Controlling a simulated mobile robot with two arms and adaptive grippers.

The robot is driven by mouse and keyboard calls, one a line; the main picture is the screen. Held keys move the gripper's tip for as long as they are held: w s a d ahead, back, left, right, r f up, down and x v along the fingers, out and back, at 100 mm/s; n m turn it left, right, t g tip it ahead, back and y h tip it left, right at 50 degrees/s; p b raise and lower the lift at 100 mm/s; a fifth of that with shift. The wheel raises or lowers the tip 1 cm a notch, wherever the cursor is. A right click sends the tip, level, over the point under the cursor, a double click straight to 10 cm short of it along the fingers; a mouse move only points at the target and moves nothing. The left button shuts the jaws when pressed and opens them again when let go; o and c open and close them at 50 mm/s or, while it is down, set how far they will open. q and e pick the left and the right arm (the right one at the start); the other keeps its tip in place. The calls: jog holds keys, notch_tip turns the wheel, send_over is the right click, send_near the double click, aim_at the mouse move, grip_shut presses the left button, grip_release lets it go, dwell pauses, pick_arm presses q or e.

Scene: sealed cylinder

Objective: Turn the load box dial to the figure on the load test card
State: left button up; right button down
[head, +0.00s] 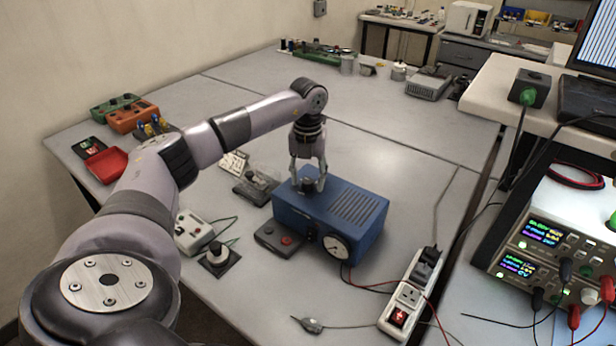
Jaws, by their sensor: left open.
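The blue load box (345,208) stands on the grey bench, with vent slots on its top and a round white-faced dial gauge (335,248) on its front. A dark knob (308,187) sits on the box top near its left end. My left gripper (308,182) points straight down over that knob, open, with a finger on either side of it. I cannot tell whether the fingers touch the knob. A small pale card (234,162) lies behind the box to the left; its print is too small to read, so I cannot tell if it is the load test card. My right gripper is out of view.
A grey button box (278,238) sits close at the load box's left front. A white box (193,231) and a knob on a dark plate (216,256) are further left. A power strip (408,296) and cables lie at the right front.

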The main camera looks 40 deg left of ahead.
aim_at(308, 181)
pick_arm(q)
notch_tip(308, 181, up, 12)
dwell(0.6)
jog(key=shift+r, duration=0.1)
dwell(0.4)
